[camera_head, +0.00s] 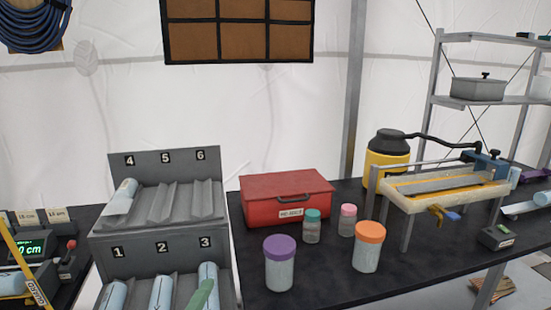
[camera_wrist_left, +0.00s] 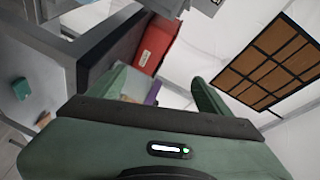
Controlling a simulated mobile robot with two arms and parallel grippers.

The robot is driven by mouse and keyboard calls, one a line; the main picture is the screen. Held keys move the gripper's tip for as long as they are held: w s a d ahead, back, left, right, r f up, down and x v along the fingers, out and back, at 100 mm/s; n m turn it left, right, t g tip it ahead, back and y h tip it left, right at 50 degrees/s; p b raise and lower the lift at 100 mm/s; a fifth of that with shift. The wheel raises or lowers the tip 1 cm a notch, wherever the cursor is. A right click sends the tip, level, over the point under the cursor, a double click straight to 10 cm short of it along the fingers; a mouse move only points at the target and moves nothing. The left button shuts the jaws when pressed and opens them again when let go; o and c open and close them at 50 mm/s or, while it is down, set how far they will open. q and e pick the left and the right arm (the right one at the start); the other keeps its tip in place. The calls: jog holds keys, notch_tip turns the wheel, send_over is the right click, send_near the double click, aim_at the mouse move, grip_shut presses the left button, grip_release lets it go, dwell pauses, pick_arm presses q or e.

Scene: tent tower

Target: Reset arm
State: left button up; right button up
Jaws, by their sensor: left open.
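My left gripper (camera_wrist_left: 165,95) shows in the left wrist view with its two green fingers spread apart. I see nothing held between them. In the head view, a green tip (camera_head: 203,296) rises at the bottom edge in front of the slot marked 3; I cannot tell which part of me it is. My right gripper is not in view.
A grey numbered rack (camera_head: 160,250) holds several pale rolls. Metal shelves (camera_head: 485,100) stand behind.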

pick_arm(q)
jog(key=s+a+f+n+g+y, duration=0.1)
jog(key=s+a+f+n+g, duration=0.3)
jog(key=f, duration=0.3)
jog(key=s+a+f+n+g+y, duration=0.2)
jog(key=s+a+f+n+g, duration=0.1)
jog(key=s+f+n, duration=0.3)
jog(key=s+a+f+n+g, duration=0.1)
jog(key=s+f+n+g, duration=0.2)
jog(key=s, duration=0.5)
jog(key=s+f+n+g, duration=0.1)
jog(key=s+f+g, duration=0.35)
jog(key=s, duration=0.35)
notch_tip(320, 180, down, 26)
jog(key=s, duration=0.1)
jog(key=s+a+f+g, duration=0.1)
jog(key=s+a+f, duration=0.2)
jog(key=s+f, duration=1.3)
jog(key=shift+s+f+h, duration=0.25)
jog(key=shift+s+h, duration=0.05)
jog(key=shift+s, duration=0.2)
jog(key=shift+a+g, duration=0.1)
jog(key=shift+g, duration=0.15)
